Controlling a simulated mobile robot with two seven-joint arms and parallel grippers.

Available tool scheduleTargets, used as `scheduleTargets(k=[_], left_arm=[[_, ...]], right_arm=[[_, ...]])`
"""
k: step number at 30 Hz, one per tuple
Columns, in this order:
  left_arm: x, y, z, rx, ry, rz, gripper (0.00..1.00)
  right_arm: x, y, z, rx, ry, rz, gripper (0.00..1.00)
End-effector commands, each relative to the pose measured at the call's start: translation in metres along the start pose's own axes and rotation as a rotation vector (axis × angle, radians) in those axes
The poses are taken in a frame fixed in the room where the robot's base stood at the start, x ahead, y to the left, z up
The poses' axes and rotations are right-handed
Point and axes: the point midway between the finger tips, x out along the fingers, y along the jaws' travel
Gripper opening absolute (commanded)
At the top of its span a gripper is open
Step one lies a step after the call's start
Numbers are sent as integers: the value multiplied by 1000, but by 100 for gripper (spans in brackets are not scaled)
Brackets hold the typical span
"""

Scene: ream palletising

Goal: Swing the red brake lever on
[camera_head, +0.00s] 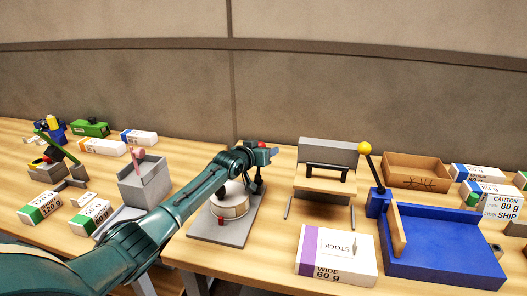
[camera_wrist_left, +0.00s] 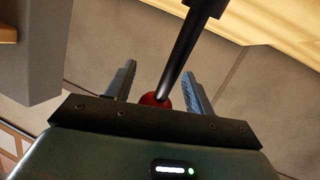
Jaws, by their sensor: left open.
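The brake lever is a black rod with a red ball knob (camera_head: 262,144), standing roughly upright at the back right of a grey base plate (camera_head: 204,231) with a round cream drum. My left gripper (camera_head: 275,149) is at the top of this lever, its arm reaching over the drum. In the left wrist view the red knob (camera_wrist_left: 154,100) sits between the two open fingers (camera_wrist_left: 159,72), close to the palm. The black rod (camera_wrist_left: 184,45) runs away from it between the fingertips. Whether a finger touches the knob cannot be told. My right gripper is not in view.
Right of the lever stand a grey fixture with a black handle (camera_head: 327,170) and a blue tray (camera_head: 440,262) with a yellow-knobbed lever (camera_head: 365,148). A WIDE ream (camera_head: 335,257) lies in front. A grey bin (camera_head: 145,184) stands left of the plate.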

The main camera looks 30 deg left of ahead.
Motion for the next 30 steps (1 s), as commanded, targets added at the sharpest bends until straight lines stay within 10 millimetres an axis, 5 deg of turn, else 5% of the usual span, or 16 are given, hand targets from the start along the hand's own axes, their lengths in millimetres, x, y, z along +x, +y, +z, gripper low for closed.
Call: scheduleTargets(k=[11,30], left_arm=[[-14,0,-2,0,3,2,53],[-115,0,0,1,1,0,53]], right_arm=[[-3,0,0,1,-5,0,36],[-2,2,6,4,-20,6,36]])
